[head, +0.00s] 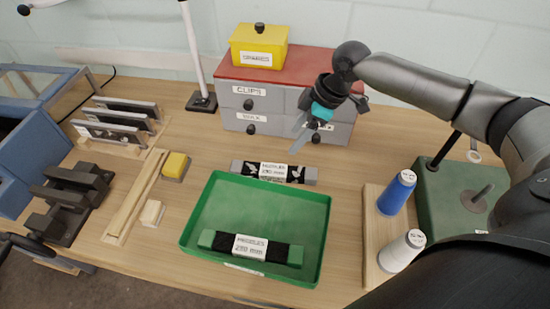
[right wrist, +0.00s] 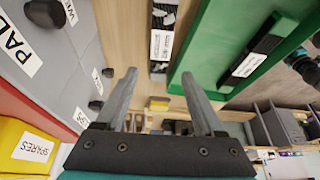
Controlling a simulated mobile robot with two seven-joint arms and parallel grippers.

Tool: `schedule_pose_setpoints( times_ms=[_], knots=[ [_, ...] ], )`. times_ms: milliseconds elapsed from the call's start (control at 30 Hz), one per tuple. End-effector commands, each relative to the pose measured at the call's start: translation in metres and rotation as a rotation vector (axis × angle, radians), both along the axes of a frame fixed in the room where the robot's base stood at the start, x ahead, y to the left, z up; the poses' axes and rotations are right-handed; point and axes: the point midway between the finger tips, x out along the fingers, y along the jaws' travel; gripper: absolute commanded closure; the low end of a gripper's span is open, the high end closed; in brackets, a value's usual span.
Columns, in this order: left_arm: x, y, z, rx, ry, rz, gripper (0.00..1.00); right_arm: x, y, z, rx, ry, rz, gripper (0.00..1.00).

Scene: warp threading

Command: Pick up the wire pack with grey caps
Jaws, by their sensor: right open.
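The wire pack with grey caps (head: 273,171) lies on the wooden table just behind the green tray, with a white label across its dark middle. In the right wrist view the pack (right wrist: 161,42) shows ahead, between and beyond the fingertips. My right gripper (head: 304,133) is open and empty above the table, behind and slightly right of the pack. Its two grey fingers (right wrist: 160,82) are apart with nothing between them. A dark part at the left edge of the head view may be my left gripper, but its jaws cannot be made out.
The green tray (head: 275,205) holds a similar pack with green caps (head: 250,248). Grey drawers with a red top (head: 290,65) stand behind, carrying a yellow box (head: 258,46). Blue (head: 396,193) and white (head: 402,250) spools stand right. A yellow block (head: 175,165) sits left.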

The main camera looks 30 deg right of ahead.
Motion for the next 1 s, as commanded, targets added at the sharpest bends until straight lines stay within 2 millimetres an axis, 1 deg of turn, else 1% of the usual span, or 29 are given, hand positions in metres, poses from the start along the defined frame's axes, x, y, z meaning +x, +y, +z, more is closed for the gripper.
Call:
schedule_pose_setpoints(
  times_ms=[133,300,400,500,733,1000],
  knots=[
    [-0.008,0.003,-0.003,0.005,0.012,-0.001,0.33,0.004,0.008,-0.019,0.004,0.002,0.001,0.3],
    [-0.012,0.005,-0.007,0.007,0.019,-0.001,0.33,0.012,0.02,-0.054,0.003,0.003,0.0,0.3],
    [-0.011,0.005,-0.009,0.008,0.019,-0.001,0.33,0.016,0.025,-0.072,0.003,0.002,0.0,0.3],
    [-0.011,0.005,-0.01,0.008,0.019,-0.001,0.33,0.019,0.029,-0.084,0.002,0.0,-0.001,0.3],
    [-0.009,0.005,-0.011,0.008,0.016,-0.001,0.33,0.022,0.033,-0.098,0.001,0.0,0.0,0.3],
    [-0.005,0.005,-0.015,0.006,0.008,-0.001,0.33,0.027,0.043,-0.133,0.001,-0.001,0.0,0.3]
  ],
)
